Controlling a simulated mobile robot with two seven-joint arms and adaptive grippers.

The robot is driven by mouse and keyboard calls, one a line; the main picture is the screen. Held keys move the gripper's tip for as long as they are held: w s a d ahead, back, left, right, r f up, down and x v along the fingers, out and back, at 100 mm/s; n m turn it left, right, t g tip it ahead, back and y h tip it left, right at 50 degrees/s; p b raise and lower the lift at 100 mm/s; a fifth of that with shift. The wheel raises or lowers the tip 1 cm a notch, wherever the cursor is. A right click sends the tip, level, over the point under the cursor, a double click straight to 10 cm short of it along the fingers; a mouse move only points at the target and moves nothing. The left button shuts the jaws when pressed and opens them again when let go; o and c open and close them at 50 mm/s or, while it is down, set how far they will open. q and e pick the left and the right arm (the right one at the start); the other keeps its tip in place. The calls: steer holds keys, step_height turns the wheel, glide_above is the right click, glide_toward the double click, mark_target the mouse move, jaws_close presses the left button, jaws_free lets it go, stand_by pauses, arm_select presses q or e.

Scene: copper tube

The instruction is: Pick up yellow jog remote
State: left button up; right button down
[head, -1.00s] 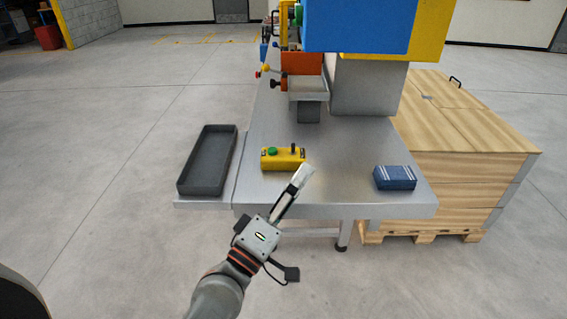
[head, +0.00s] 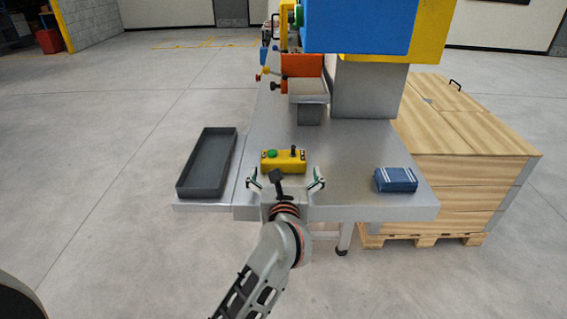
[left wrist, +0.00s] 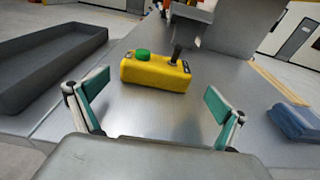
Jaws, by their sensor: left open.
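The yellow jog remote (head: 284,161) lies on the metal table near its front edge. It has a green button on its left and a black stick on its right, and it shows in the left wrist view (left wrist: 155,73). My left gripper (head: 286,180) is open and empty at the table's front edge, just short of the remote. In the left wrist view its two fingers (left wrist: 155,98) stand wide apart, with the remote ahead between them and not touched. My right gripper is not in view.
A dark grey tray (head: 206,188) lies left of the remote. A blue box or cloth with white stripes (head: 396,179) lies at the right on the metal table (head: 345,160). A machine with an orange part (head: 302,66) stands behind. A wooden crate (head: 470,150) is to the right.

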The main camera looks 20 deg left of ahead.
mark_target(283, 163)
arm_select(q)
steer(key=x, duration=0.3)
steer(key=b+x, duration=0.1)
steer(key=x, duration=0.1)
steer(key=shift+w+a+r, duration=0.1)
steer(key=shift+a+r, duration=0.2)
steer(key=shift+a, duration=0.05)
steer(key=shift+r, duration=0.1)
steer(key=c, duration=1.2)
